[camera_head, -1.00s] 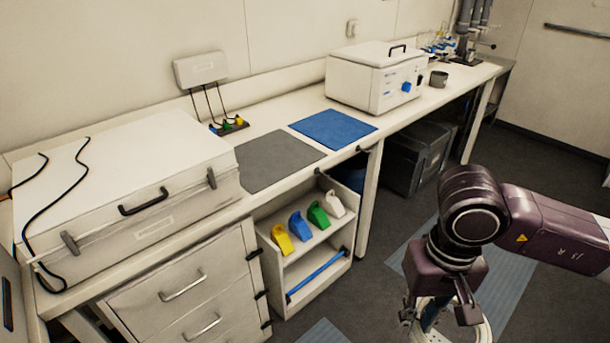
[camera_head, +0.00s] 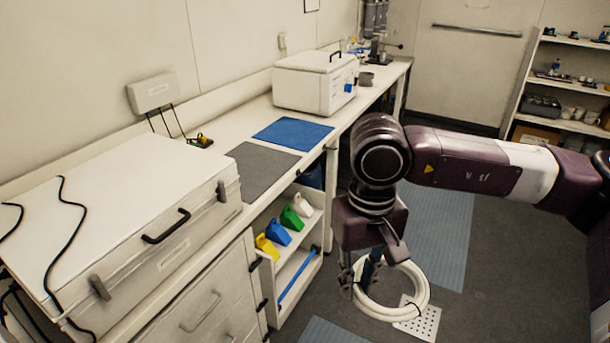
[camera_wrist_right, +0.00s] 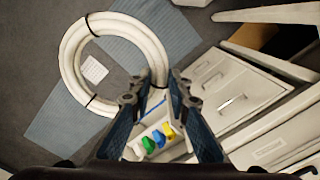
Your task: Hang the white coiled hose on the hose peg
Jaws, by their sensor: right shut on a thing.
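The white coiled hose (camera_head: 418,297) hangs from my right gripper (camera_head: 366,272), above the floor in the head view. In the right wrist view the white coiled hose (camera_wrist_right: 152,45) is a ring bound with dark ties, its near side between the two fingers of my right gripper (camera_wrist_right: 160,92). The gripper is shut on it. A small dark hook-like part (camera_head: 333,147) sits at the bench's front edge; I cannot tell if it is the hose peg. My left gripper is not in view.
The bench (camera_head: 222,143) runs along the wall, with a large white case (camera_head: 125,185) and a white box (camera_head: 300,88). Below it, an open shelf (camera_head: 297,270) holds coloured items. A perforated white plate (camera_head: 426,325) lies on the floor. Shelving (camera_head: 568,83) stands at the right.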

